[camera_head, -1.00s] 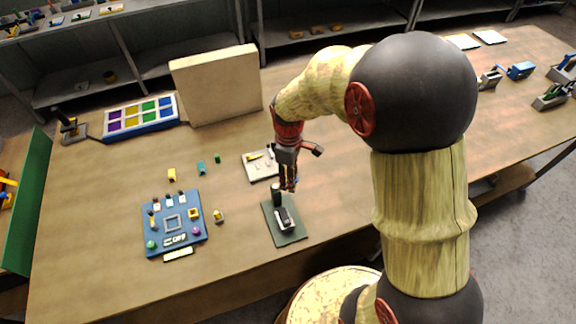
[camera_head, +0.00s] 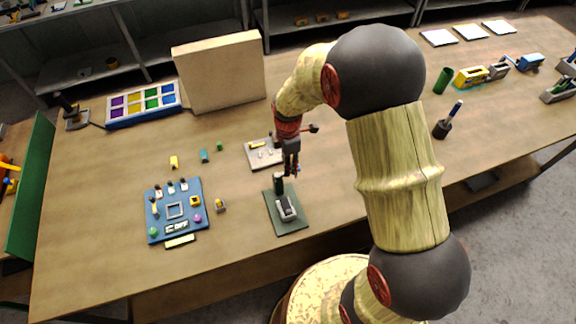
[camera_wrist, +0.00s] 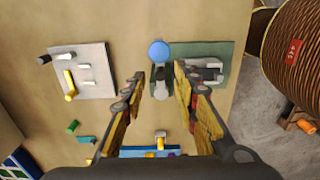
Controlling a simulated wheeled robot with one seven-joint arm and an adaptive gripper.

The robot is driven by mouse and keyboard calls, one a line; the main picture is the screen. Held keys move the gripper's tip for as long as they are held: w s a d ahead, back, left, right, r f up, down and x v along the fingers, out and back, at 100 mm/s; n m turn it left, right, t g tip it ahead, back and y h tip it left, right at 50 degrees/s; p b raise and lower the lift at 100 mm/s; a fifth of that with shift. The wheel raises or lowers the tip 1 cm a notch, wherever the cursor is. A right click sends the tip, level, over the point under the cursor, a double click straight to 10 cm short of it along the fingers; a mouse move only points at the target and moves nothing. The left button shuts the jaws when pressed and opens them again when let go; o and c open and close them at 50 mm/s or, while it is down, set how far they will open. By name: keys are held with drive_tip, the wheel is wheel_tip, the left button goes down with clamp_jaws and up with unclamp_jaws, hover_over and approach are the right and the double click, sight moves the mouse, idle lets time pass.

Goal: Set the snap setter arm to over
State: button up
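The snap setter stands on a dark green plate (camera_head: 297,224) near the table's front edge. It has a grey, light-topped body (camera_head: 286,208) and a dark upright arm (camera_head: 279,184) at the plate's back edge. In the wrist view the arm's blue round knob (camera_wrist: 159,50) shows, with a grey part below it; the body (camera_wrist: 205,74) lies to its right on the green plate (camera_wrist: 218,50). My gripper (camera_head: 291,173) is just above and beside the arm. In the wrist view my gripper (camera_wrist: 162,84) is open, its fingers on either side of the grey part, with visible gaps.
A pale tray with small parts (camera_head: 263,161) lies behind the plate. A blue board (camera_head: 184,222) with several pieces is to the left. A tan upright panel (camera_head: 218,72) and a colour-compartment tray (camera_head: 143,104) stand at the back.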

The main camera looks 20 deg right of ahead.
drive_tip(key=shift+f, duration=0.65)
drive_tip(key=c, duration=0.4)
drive_tip(key=c, duration=0.3)
drive_tip(key=shift+w+r, duration=0.1)
clamp_jaws()
